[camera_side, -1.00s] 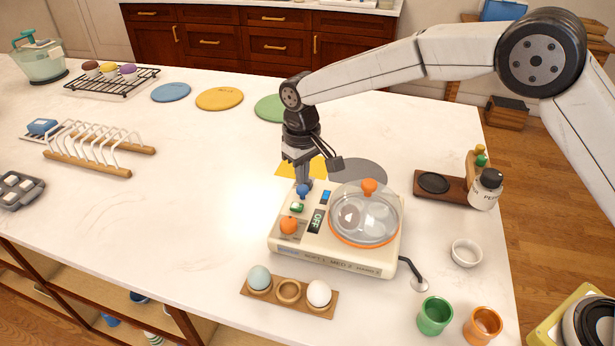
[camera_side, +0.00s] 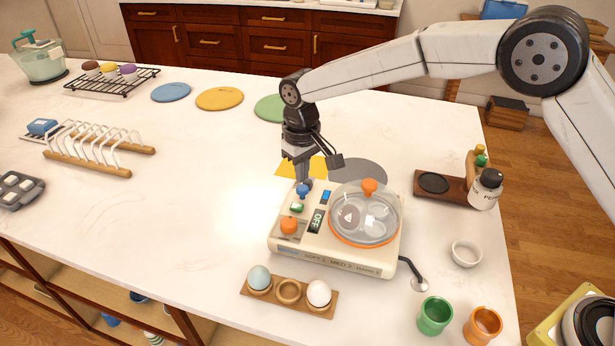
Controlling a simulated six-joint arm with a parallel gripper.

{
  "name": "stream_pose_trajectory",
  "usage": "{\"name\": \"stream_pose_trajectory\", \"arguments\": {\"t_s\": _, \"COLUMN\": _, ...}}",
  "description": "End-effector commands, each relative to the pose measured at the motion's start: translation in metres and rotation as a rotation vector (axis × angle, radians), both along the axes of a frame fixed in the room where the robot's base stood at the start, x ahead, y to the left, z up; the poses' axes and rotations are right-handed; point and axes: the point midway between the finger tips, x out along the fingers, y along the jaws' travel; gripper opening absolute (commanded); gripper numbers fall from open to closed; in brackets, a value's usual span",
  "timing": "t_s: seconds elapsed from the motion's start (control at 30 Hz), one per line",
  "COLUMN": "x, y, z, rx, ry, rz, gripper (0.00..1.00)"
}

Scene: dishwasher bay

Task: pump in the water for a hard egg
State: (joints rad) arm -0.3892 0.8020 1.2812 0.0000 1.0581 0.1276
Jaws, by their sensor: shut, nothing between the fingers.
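The egg cooker (camera_side: 340,262) is a cream box on the counter. A clear dome lid (camera_side: 362,212) with an orange knob covers its right part. On its left part are a blue knob (camera_side: 303,191), a green switch (camera_side: 297,207), an orange knob (camera_side: 289,225), a small blue panel (camera_side: 326,197) and an OFF label (camera_side: 316,221). My gripper (camera_side: 303,183) is shut and points down at the blue knob; I cannot tell whether it touches it. A wooden holder (camera_side: 288,303) in front carries a bluish egg (camera_side: 259,278) and a white egg (camera_side: 319,294), with an empty middle cup.
A white bowl (camera_side: 466,253), green cup (camera_side: 435,316), orange cup (camera_side: 482,326) and pepper bottle (camera_side: 486,189) stand to the right.

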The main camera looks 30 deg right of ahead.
Motion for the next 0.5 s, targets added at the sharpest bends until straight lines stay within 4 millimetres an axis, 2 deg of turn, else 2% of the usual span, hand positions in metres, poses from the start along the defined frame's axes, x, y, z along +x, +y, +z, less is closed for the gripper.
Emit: {"name": "stream_pose_trajectory", "arguments": {"t_s": 0.5, "x": -0.0002, "y": -0.0001, "z": -0.0079, "rx": 0.000, "ry": 0.001, "rz": 0.000, "gripper": 0.00}}
